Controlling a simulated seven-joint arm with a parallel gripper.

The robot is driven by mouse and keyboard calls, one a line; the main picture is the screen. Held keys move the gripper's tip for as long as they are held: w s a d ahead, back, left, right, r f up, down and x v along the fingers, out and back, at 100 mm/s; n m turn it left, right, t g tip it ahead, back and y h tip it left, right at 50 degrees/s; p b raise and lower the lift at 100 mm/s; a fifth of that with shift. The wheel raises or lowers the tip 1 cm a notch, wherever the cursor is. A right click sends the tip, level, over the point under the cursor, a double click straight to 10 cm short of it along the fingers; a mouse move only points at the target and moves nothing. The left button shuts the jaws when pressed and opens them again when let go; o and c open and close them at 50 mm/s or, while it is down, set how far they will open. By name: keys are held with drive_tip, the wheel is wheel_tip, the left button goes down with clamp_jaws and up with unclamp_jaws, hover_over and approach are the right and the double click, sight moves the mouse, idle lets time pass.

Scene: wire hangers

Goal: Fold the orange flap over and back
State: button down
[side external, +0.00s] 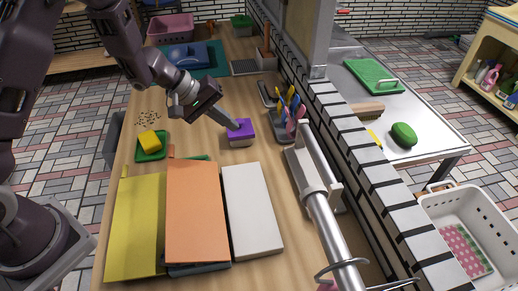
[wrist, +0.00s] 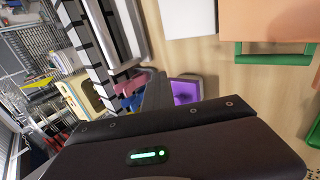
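The orange flap (side external: 196,212) lies flat in the side view, between a yellow panel (side external: 136,228) on its left and a white panel (side external: 251,210) on its right. A dark layer shows under its front edge. In the wrist view, part of the orange flap (wrist: 266,20) and the white panel (wrist: 188,18) show at the top. My gripper (side external: 235,124) is away from the flap, beyond the panels, with its fingertips at a purple-topped block (side external: 240,133). Whether the fingers touch the block, or are open or shut, is unclear.
A yellow sponge (side external: 149,141) sits on a green tray (side external: 152,153) at left. A holder of colourful utensils (side external: 288,115) stands right of the purple block. A metal pipe (side external: 327,220) runs along the right side. Bare wood lies between the block and panels.

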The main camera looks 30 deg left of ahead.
sight(259, 158)
drive_tip(key=w+d+f+g+y, duration=0.2)
drive_tip(key=f, duration=0.2)
drive_tip(key=w+d+f+g+y, duration=0.1)
drive_tip(key=f, duration=0.2)
drive_tip(key=w+d+f+g+y, duration=0.2)
drive_tip(key=f, duration=0.2)
drive_tip(key=shift+w+d+f+g+y, duration=0.3)
drive_tip(key=shift+w+f, duration=0.05)
drive_tip(key=c, duration=1.4)
unclamp_jaws()
drive_tip(key=shift+r, duration=0.1)
wheel_tip(259, 158, up, 7)
